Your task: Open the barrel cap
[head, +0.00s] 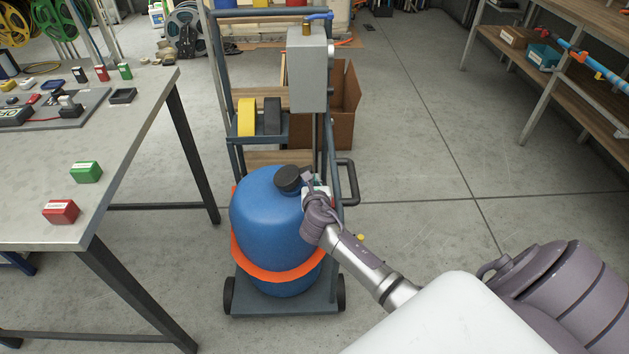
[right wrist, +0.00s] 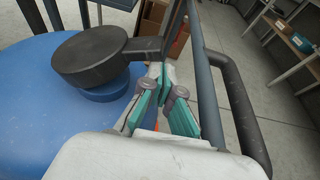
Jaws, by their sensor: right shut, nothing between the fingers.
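The blue barrel (head: 266,215) stands upright on a dark cart, with an orange band around it. Its black cap (head: 288,178) sits on top at the barrel's right side. In the right wrist view the cap (right wrist: 88,57) is a thick dark disc with a short handle (right wrist: 148,47) pointing right, seated on a blue neck. My right gripper (head: 312,183) is just right of the cap in the head view. In the right wrist view its teal-padded fingers (right wrist: 167,88) are shut and empty, near the handle's end; contact cannot be told. My left gripper is not in view.
The cart's upright frame (head: 220,75) and side handle (head: 347,180) rise close to the gripper. A grey box (head: 308,70) is mounted above the barrel. A workbench (head: 140,105) stands left, shelves (head: 550,85) stand right. Floor between cart and shelves is clear.

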